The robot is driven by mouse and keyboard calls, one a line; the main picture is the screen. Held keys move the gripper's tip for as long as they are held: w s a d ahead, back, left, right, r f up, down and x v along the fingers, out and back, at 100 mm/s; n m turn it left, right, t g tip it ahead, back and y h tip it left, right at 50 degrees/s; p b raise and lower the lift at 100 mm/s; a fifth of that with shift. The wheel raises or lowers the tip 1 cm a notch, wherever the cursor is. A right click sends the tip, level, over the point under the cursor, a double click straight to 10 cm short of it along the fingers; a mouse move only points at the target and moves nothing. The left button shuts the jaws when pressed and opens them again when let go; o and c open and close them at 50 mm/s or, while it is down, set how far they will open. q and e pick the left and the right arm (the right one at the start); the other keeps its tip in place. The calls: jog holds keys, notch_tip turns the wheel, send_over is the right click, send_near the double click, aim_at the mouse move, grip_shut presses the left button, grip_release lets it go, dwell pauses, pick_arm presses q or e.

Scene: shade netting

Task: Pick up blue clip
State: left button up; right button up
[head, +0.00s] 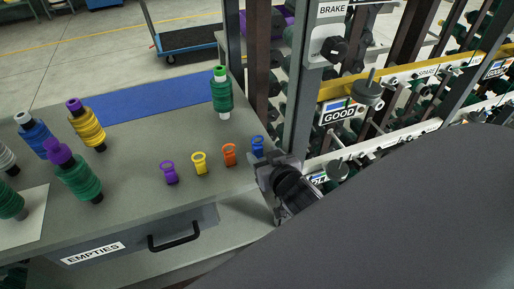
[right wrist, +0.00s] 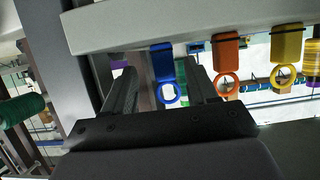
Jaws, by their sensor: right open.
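The blue clip (head: 258,146) stands at the right end of a row of clips on the grey bench, near the bench's right edge. My right gripper (head: 268,164) is just in front of it in the head view and hides its lower part. In the right wrist view the blue clip (right wrist: 165,65) shows between the two open fingers, and no contact can be made out. My left gripper is not in view.
An orange clip (head: 230,154), a yellow clip (head: 199,162) and a purple clip (head: 170,172) stand left of the blue one. A green spool (head: 221,96) stands behind. A grey post (head: 303,80) and rack rise close on the right.

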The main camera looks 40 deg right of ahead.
aim_at(259, 152)
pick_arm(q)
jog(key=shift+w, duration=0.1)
pick_arm(e)
jog(key=shift+a+x, duration=0.15)
jog(key=shift+x, duration=0.9)
jog(key=shift+a+x, duration=0.1)
jog(key=shift+x, duration=0.9)
jog(key=shift+w+r, duration=0.1)
jog(key=c, duration=1)
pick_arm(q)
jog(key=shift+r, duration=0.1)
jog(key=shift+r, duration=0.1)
pick_arm(e)
jog(key=shift+r, duration=0.1)
